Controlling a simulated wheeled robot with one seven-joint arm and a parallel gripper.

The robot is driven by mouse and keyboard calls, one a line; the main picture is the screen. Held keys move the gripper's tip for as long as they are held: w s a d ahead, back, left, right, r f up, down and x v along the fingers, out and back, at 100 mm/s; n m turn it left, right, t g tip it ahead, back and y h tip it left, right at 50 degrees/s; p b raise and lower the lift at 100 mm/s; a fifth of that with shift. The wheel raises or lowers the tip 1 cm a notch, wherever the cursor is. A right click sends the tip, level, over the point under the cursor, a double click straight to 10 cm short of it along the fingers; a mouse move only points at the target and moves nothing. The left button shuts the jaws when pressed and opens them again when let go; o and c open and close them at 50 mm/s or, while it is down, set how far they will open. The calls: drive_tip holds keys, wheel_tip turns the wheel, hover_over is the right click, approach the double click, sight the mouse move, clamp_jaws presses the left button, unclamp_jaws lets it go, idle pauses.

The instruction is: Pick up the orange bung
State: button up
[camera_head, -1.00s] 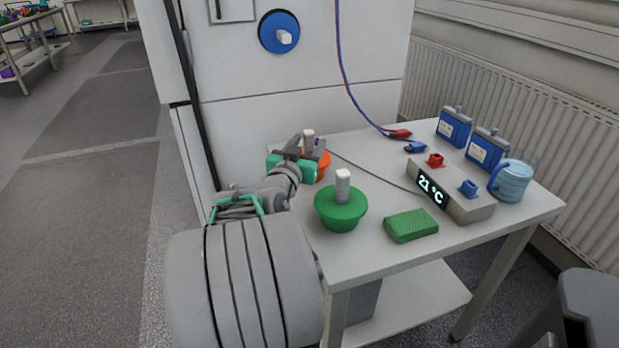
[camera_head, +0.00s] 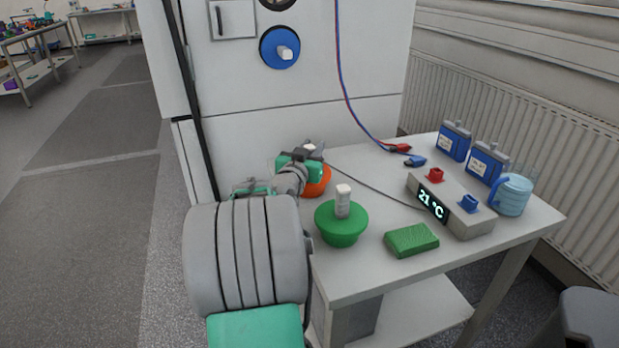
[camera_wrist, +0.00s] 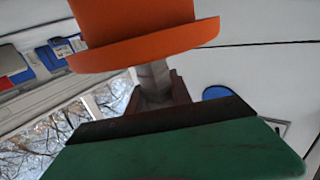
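The orange bung (camera_head: 318,184) sits at the table's back left corner, next to the white cabinet. It has a wide orange body and a pale upright handle (camera_head: 309,147). My gripper (camera_head: 311,152) reaches it from the left, at handle height, and partly hides it. In the wrist view the orange bung (camera_wrist: 140,40) fills the top. Its pale handle (camera_wrist: 153,78) runs down between the dark fingers of my gripper (camera_wrist: 157,95), which appear close against it on both sides. The gripper looks shut on the handle. The bung seems still at table height.
A green bung (camera_head: 341,230) stands in front, close to my arm. A green block (camera_head: 411,240), a grey box with a display (camera_head: 455,210), blue bottles (camera_head: 453,142) and a light blue jug (camera_head: 514,195) are to the right. A cable crosses the table.

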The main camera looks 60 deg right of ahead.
clamp_jaws()
idle(0.7)
drive_tip(key=shift+r, duration=0.1)
